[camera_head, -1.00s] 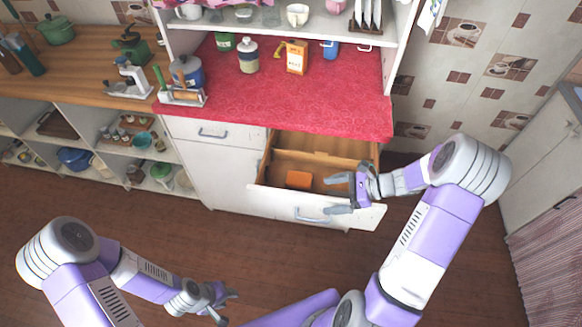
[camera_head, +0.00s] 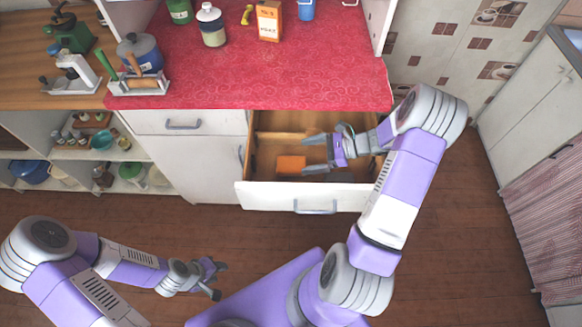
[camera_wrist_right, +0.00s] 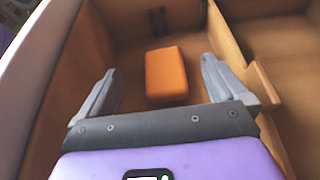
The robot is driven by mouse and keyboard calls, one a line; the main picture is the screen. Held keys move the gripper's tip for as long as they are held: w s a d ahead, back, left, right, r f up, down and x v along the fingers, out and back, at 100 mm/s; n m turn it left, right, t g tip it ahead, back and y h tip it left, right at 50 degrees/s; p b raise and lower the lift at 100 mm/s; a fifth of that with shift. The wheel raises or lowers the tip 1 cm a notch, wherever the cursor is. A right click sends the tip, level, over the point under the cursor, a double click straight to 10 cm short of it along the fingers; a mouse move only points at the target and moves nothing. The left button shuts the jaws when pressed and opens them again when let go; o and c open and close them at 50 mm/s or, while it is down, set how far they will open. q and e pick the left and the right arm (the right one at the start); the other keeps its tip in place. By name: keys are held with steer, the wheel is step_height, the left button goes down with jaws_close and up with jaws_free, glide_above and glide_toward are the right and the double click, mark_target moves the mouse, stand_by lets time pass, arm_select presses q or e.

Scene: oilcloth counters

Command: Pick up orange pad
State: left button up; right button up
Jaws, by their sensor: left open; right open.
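The orange pad (camera_head: 290,164) lies in the open drawer (camera_head: 262,195), near its left side. In the right wrist view the pad (camera_wrist_right: 166,75) lies flat on the drawer floor, ahead of and between the two spread fingers. My right gripper (camera_head: 304,155) is open and empty, over the drawer just right of the pad, with its fingers pointing left toward it. It also shows in the right wrist view (camera_wrist_right: 160,92). My left gripper (camera_head: 216,280) is open and empty, low over the floor at the lower left, away from the drawer.
The red-topped counter (camera_head: 250,80) overhangs the back of the drawer. Wooden drawer walls stand close around my right gripper. The floor in front is clear.

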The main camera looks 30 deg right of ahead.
mark_target(283, 163)
step_height(283, 163, down, 2)
steer(key=shift+w+a+f, duration=0.1)
steer(key=shift+w, duration=0.05)
steer(key=b+x, duration=0.2)
steer(key=x, duration=0.5)
steer(key=shift+a, duration=0.15)
steer(key=c, duration=1)
steer(key=shift+c, duration=0.2)
